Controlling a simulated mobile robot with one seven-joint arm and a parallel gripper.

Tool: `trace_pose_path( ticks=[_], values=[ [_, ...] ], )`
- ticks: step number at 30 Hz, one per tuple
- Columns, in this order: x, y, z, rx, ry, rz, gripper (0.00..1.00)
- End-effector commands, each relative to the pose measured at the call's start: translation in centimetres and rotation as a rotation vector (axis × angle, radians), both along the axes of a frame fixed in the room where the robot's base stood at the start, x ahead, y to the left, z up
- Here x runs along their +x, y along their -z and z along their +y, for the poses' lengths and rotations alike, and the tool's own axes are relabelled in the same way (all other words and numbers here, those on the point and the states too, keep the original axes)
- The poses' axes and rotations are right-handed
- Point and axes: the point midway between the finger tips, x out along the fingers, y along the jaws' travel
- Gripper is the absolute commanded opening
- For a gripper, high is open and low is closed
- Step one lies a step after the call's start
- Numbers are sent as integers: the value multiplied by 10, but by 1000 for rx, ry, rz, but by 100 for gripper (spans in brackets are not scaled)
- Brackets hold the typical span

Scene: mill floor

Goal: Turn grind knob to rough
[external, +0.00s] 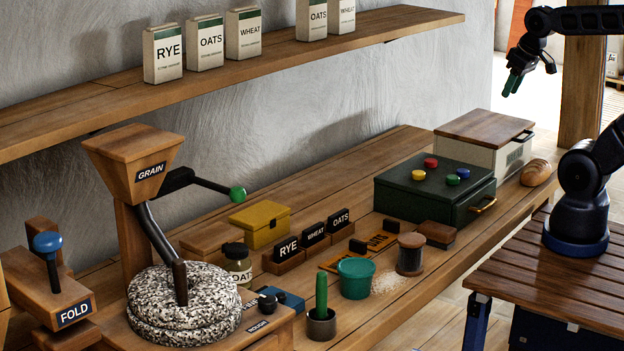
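The grind knob appears to be the small black knob (267,303) on the wooden mill base, just right of the grey speckled millstones (185,305). A black label reading ROUGH (258,327) is on the base in front of it. Another label beside the stone is partly hidden and I cannot read it. The knob's pointing direction is too small to tell. My gripper (513,84), with green fingertips, hangs at the upper right, far from the knob and touching nothing. Its finger gap is not clear.
The GRAIN hopper (138,165) and a green-tipped crank (237,194) rise above the stones. A green cactus-like item (321,297), a teal bucket (356,278), an OATS jar (237,264) and a green box (435,192) stand on the bench. A shelf (300,60) overhangs the back.

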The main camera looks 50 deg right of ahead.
Motion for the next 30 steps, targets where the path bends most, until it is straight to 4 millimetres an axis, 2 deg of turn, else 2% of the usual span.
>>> trace_pose_path(
  ticks=[2,5,8,14,23,30],
  values=[
    [2,-1,1,-2,-4,0,53],
    [11,-7,6,-8,-22,1,53],
    [30,-16,18,-23,-60,5,53],
    [81,-39,60,-62,-164,6,53],
    [150,-61,149,-105,-330,-1,53],
    [191,-64,241,-124,-467,-9,53]
  ],
)
